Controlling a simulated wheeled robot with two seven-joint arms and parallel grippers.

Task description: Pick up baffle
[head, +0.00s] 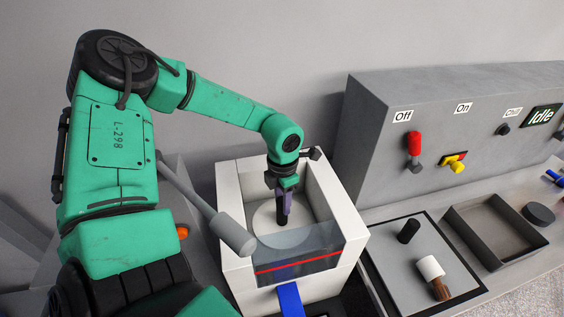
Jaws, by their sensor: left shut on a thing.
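My left gripper (284,199) reaches down into an open-topped white box (232,189). It is shut on a dark upright stem (282,221) above the middle of a pale round disc (262,226). The disc and stem look like the baffle. The disc lies low inside the box; I cannot tell whether it is lifted off the floor. The fingertips are small and dark, so the exact contact is hard to see. My right gripper is not in view.
A grey rod with a thick end (233,236) slants over the box's left side. A blue strip (290,301) hangs at the front. On the right are a grey mat (391,251) with a black cylinder and brush, an empty tray (493,254) and a switch panel (375,150).

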